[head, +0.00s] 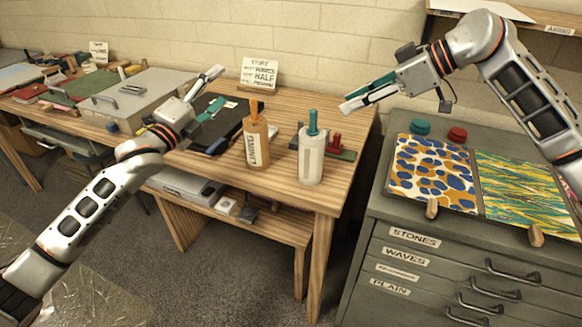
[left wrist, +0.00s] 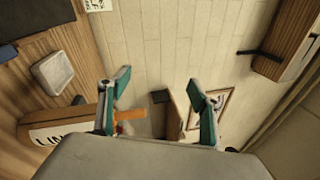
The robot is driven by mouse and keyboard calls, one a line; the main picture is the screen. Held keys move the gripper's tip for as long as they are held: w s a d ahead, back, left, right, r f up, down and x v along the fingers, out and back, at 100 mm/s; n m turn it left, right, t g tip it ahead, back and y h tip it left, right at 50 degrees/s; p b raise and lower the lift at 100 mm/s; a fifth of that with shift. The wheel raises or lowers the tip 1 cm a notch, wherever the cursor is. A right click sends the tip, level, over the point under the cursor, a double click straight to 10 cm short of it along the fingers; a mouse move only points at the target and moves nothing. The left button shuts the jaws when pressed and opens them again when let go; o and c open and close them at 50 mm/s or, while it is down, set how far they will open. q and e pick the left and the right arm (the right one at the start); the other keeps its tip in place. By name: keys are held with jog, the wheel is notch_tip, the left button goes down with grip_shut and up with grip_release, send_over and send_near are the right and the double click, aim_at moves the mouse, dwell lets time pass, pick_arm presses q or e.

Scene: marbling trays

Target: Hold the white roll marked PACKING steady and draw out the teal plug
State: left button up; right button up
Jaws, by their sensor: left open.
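The white roll (head: 311,163) stands upright near the front right of the wooden table. Its teal plug (head: 313,122) sticks up from the top. No PACKING lettering is readable on the side I see. My left gripper (head: 222,88) is open and empty, up and to the left of the roll in the head view. My right gripper (head: 366,96) is up and to the right of the roll, apart from it; whether its fingers are parted is unclear. The left wrist view shows the open left fingers (left wrist: 158,80) with nothing between their tips.
An orange-brown roll marked LINING (head: 252,149), with an orange plug (head: 255,107), stands left of the white roll. A red-plugged thing (head: 334,143) lies close behind the white roll. A sign (head: 257,72) stands at the back. A grey drawer cabinet (head: 372,205) is on the right.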

pick_arm(q)
jog(key=s+d+r+m+g+h, duration=0.1)
jog(key=s+d+r+m+h, duration=0.15)
jog(key=d+r+m, duration=0.5)
jog(key=m+g, duration=0.4)
jog(key=m, duration=0.3)
send_over(311, 161)
jog(key=w+a, duration=0.1)
jog(key=a, duration=0.5)
notch_tip(311, 161, down, 13)
jog(key=s+f+m, duration=0.1)
jog(key=f, duration=0.2)
jog(key=s+d+f+m+g+y, duration=0.1)
jog(key=f, duration=0.2)
jog(key=s+f+m+g, duration=0.1)
jog(key=f, duration=0.3)
jog(key=shift+s+d+m+y, duration=0.15)
jog(key=shift+m+y, duration=0.2)
jog(key=shift+w+d+f, duration=0.15)
jog(key=shift+w, duration=0.05)
jog(key=shift+x, duration=3.5)
jog(key=shift+c, duration=0.3)
jog(key=c, duration=1.3)
